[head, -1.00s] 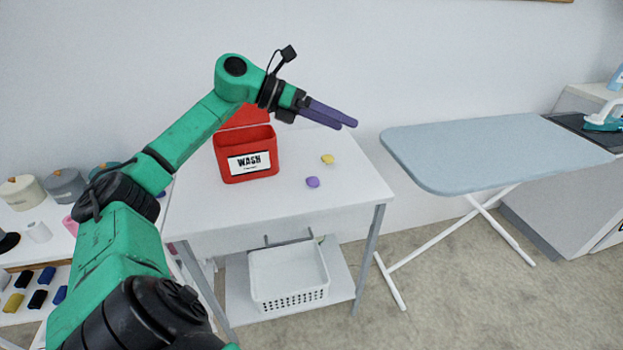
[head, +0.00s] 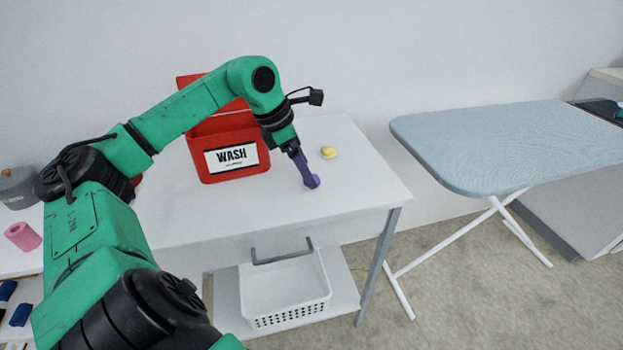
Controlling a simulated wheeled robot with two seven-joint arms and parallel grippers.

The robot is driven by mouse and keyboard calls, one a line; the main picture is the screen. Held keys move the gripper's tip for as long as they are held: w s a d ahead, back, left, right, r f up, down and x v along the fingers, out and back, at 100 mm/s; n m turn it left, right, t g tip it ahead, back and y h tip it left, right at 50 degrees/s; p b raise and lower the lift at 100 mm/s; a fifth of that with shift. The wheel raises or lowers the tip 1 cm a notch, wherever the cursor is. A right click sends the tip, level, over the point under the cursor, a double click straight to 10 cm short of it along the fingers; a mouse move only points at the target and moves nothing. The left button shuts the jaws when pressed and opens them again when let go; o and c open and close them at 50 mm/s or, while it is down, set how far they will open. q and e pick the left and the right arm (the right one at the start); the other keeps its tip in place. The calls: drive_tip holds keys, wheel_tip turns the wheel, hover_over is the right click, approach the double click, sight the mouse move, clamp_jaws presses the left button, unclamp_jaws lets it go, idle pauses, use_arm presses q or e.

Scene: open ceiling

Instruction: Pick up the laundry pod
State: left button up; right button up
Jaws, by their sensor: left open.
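A purple laundry pod (head: 313,182) lies on the white table, partly hidden by my left gripper. My left gripper (head: 308,183) points down at it, with its purple fingertips at the pod. The fingers and pod are a similar colour, so I cannot tell whether they touch or whether the pod lies between them. The gripper is open. A yellow pod (head: 329,152) lies on the table just behind and to the right of the gripper. My right gripper is not in view.
A red WASH box (head: 207,179) with its lid up stands on the white table (head: 350,190), left of the gripper. A white basket (head: 287,290) sits on the shelf below. A blue ironing board (head: 500,145) stands to the right. The table's right side is clear.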

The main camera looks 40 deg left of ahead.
use_arm(q)
drive_tip(key=x, duration=0.2)
drive_tip(key=shift+w+f, duration=0.2)
drive_tip(key=shift+f, duration=0.1)
drive_tip(key=c, duration=1.4)
drive_tip(key=shift+r, duration=0.1)
